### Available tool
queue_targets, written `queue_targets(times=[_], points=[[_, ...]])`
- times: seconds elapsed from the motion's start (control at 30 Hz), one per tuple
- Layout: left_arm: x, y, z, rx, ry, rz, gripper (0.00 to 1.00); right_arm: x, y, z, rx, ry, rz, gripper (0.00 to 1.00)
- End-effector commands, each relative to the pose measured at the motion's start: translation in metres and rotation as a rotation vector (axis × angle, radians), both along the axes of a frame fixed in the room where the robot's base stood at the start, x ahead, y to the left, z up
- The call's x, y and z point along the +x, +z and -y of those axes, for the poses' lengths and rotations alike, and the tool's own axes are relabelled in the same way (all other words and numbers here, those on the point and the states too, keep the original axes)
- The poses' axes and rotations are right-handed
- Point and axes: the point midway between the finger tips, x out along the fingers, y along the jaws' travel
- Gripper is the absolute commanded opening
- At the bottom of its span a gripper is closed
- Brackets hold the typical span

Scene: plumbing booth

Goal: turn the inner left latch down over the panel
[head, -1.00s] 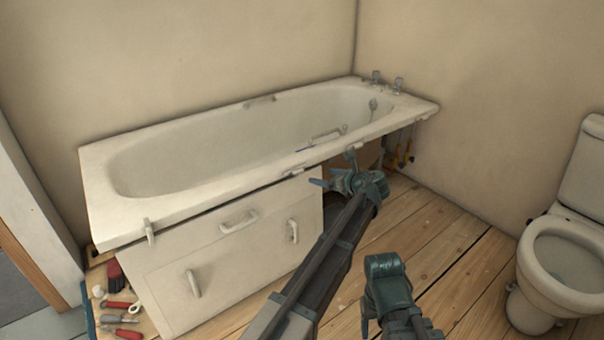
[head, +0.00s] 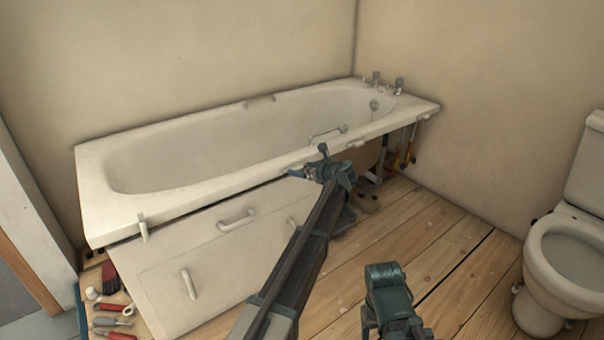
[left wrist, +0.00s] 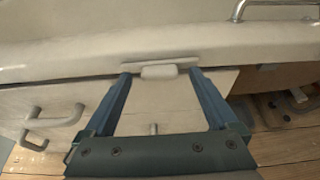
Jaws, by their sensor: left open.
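The white bath panel (head: 235,268) stands below the bath's front rim, and it also shows in the left wrist view (left wrist: 50,100). In the left wrist view the inner left latch (left wrist: 160,71) is a pale bar lying lengthwise along the underside of the rim, with a short block on it. In the head view my gripper hides most of this latch. My left gripper (head: 306,163) is open at the rim near the panel's right end. Its two fingers (left wrist: 160,76) stand either side of the latch's block, with no clear grip on it. My right gripper's jaws are not visible.
The outer left latch (head: 143,228) hangs down over the panel's left end. The panel carries handles (head: 237,220). Tools (head: 112,322) lie on the floor at left. A toilet (head: 560,260) stands at right. My right arm (head: 388,295) is over open floorboards.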

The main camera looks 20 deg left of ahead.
Motion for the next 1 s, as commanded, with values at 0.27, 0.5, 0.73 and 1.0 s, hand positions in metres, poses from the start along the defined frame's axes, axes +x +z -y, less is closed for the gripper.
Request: queue_targets(times=[0.27,0.5,0.73,1.0], points=[[0.0041,-0.0027,-0.0055,0.000,0.000,0.000,0.93,-0.0001,-0.0026,0.0000,0.000,-0.001,0.000,0.62],[0.0039,-0.0024,-0.0054,0.000,0.000,0.000,0.76,0.0000,-0.0025,0.0001,0.000,-0.001,0.000,0.62],[0.0038,-0.0025,-0.0053,0.000,0.000,0.000,0.35,0.0000,-0.0025,0.0001,0.000,-0.001,0.000,0.62],[0.0036,-0.0026,-0.0054,-0.003,0.001,0.003,0.07,0.0000,-0.0026,0.0001,0.000,-0.001,0.000,0.62]])
